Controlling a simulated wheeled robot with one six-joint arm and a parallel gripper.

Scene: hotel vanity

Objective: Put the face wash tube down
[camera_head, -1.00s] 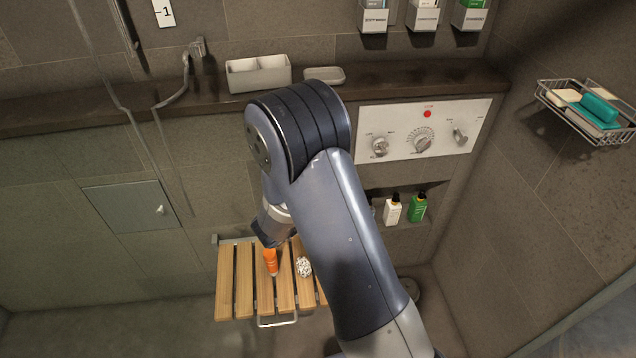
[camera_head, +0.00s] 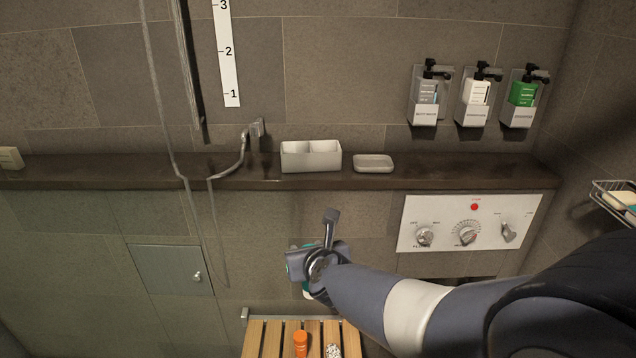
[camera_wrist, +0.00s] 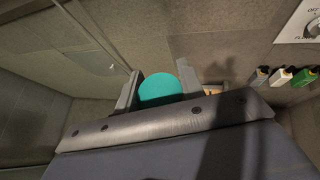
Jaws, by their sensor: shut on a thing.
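My gripper (camera_wrist: 159,80) is shut on a teal, round-ended thing, which I take to be the face wash tube (camera_wrist: 160,90). In the wrist view it sits between the two grey fingers, and the rest of it is hidden by the gripper body. In the head view my gripper (camera_head: 308,278) is in front of the tiled wall, below the dark ledge and above the slatted wooden bench. Only a little teal and white shows there beside the wrist. The held thing looks clear of the bench.
The wooden bench (camera_head: 271,340) bears an orange bottle (camera_head: 300,343) and a small speckled white thing (camera_head: 333,351). The dark ledge (camera_head: 450,172) holds a white two-part holder (camera_head: 311,157) and a soap dish (camera_head: 373,163), with free room between and beside them. A control panel (camera_head: 440,226) is at right.

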